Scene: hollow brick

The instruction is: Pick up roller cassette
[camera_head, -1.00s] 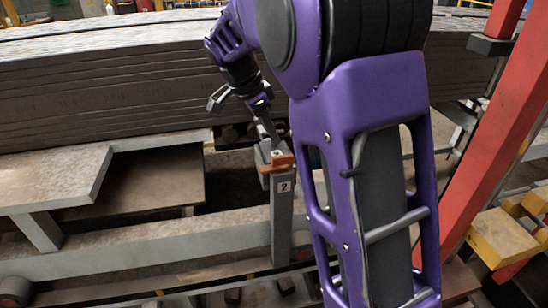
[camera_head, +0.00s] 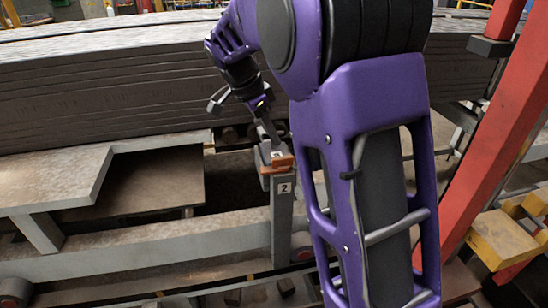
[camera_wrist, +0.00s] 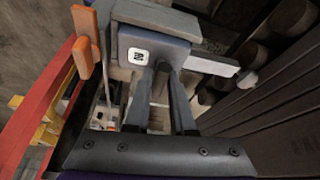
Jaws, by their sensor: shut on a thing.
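The roller cassette appears to be the blue-grey block (camera_wrist: 184,52) with a white "2" label, at the top middle of the wrist view. My gripper (camera_wrist: 160,72) reaches it with both dark fingers and is shut on it. The exact contact under the fingertips is hard to see. In the head view my gripper (camera_head: 268,138) points down at the top of a grey post (camera_head: 282,225), which also bears a "2" label. The cassette is small there and partly hidden by the fingers. An orange piece (camera_head: 281,163) sits at the post top, close beside the gripper.
A long stack of grey slabs (camera_head: 100,85) lies behind the gripper. A grey ledge (camera_head: 50,178) and a lower beam (camera_head: 130,243) run to the left. A red slanted column (camera_head: 490,130) and yellow blocks (camera_head: 500,235) stand at right. A dark gap lies left of the post.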

